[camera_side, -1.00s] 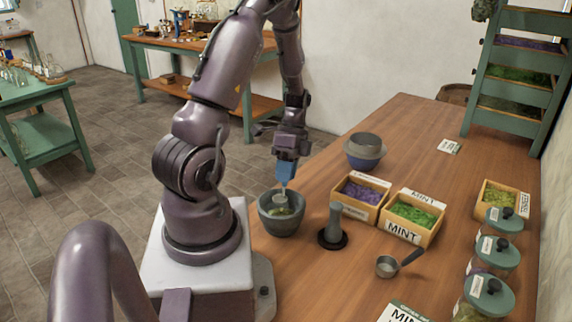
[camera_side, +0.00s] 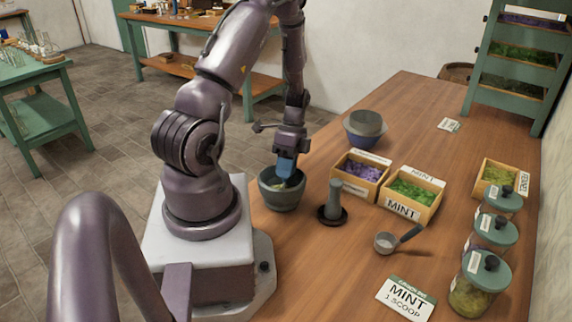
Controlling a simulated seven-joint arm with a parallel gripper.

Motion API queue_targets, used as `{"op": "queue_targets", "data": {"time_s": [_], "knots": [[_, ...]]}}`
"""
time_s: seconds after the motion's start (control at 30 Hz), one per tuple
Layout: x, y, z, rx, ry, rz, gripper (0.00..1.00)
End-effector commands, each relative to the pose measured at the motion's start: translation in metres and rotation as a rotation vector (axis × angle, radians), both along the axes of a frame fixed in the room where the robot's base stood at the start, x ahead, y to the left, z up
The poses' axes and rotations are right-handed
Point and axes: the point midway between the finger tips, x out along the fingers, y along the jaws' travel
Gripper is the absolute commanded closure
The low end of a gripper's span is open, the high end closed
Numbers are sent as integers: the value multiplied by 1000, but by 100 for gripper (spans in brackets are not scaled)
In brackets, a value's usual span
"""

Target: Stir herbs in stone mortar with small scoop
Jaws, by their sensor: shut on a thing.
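The grey stone mortar (camera_side: 283,203) stands on the table beside my base, upright. A little green herb showed in its bowl earlier; now the inside is mostly hidden. My gripper (camera_side: 285,172) is over the mortar, pointing down, and is shut on a small scoop with a blue handle part (camera_side: 286,164). The scoop's lower end is inside the mortar bowl, hidden by the rim. I cannot tell whether it touches the bottom.
A grey pestle (camera_side: 334,200) stands on a dark round base right of the mortar. Boxes of purple herb (camera_side: 361,172) and mint (camera_side: 413,194), a metal scoop (camera_side: 386,243), lidded jars (camera_side: 480,287) and a stacked bowl (camera_side: 365,135) lie further right. A mint card (camera_side: 405,298) lies in front.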

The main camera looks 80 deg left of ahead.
Motion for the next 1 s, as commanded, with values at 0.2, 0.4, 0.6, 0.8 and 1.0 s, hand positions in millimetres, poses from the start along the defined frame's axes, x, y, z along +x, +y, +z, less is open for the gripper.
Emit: {"op": "queue_targets", "data": {"time_s": [0.2,0.4,0.6,0.8,1.0], "knots": [[-2,-1,-3,-1,3,0,100],[-2,-1,-4,-3,6,1,100],[-3,-2,-5,-4,7,1,100],[-3,-2,-6,-5,8,0,100],[-3,-2,-6,-5,8,0,53]]}}
